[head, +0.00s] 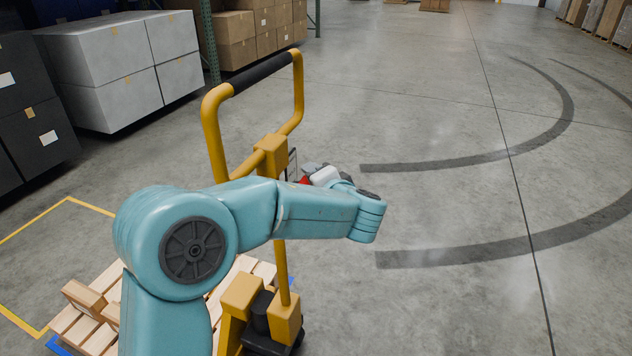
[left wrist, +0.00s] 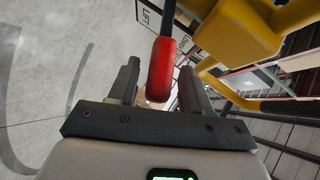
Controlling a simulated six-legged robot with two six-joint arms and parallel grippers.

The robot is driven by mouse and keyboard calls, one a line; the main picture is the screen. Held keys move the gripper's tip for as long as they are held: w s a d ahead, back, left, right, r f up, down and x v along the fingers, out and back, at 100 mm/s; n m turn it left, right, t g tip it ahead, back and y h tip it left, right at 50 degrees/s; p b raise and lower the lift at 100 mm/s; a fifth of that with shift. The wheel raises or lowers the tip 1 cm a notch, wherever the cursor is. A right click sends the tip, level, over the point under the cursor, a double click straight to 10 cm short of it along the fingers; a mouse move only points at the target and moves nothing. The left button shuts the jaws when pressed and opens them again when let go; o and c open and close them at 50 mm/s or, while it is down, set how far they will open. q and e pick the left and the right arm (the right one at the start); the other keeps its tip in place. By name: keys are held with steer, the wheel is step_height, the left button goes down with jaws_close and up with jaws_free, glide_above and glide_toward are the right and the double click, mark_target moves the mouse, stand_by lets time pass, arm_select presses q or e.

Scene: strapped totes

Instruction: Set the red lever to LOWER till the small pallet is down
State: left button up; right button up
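The red lever (left wrist: 161,70) stands between the two fingers of my left gripper (left wrist: 160,88) in the left wrist view. The fingers are apart, with a gap visible at the left finger; contact on the right side is unclear. In the head view my left gripper (head: 322,175) is at the yellow hand truck's post, and only a bit of the red lever (head: 305,180) shows. My right gripper is out of view.
The yellow pallet truck (head: 240,295) has a tall looped handle (head: 298,85) above my arm. A yellow floor outline (head: 20,228) surrounds the pallet area. Grey totes (head: 120,70) and cartons stand at the back left. The floor to the right is clear.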

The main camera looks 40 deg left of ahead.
arm_select(q)
steer(key=v, duration=1.6)
steer(key=shift+d+b, duration=0.15)
steer(key=shift+b, duration=0.2)
steer(key=s+d+f+m+g+h+p, duration=0.2)
steer(key=f+g+h, duration=0.1)
steer(key=f, duration=0.7)
steer(key=s+d+f+m+g+h+p, duration=0.2)
steer(key=s+f+g+h, duration=0.15)
steer(key=f, duration=0.75)
steer(key=s+d+f+n+h+p, duration=0.3)
steer(key=s+f+n+h, duration=0.1)
steer(key=s+f, duration=0.3)
steer(key=s+d+f+n+g+h+p, duration=0.1)
steer(key=s+d+f+n+h+p, duration=0.3)
steer(key=s+f, duration=0.3)
steer(key=shift+s+f+n+h, duration=0.3)
steer(key=shift+s+n+h, duration=0.15)
steer(key=shift+h, duration=0.2)
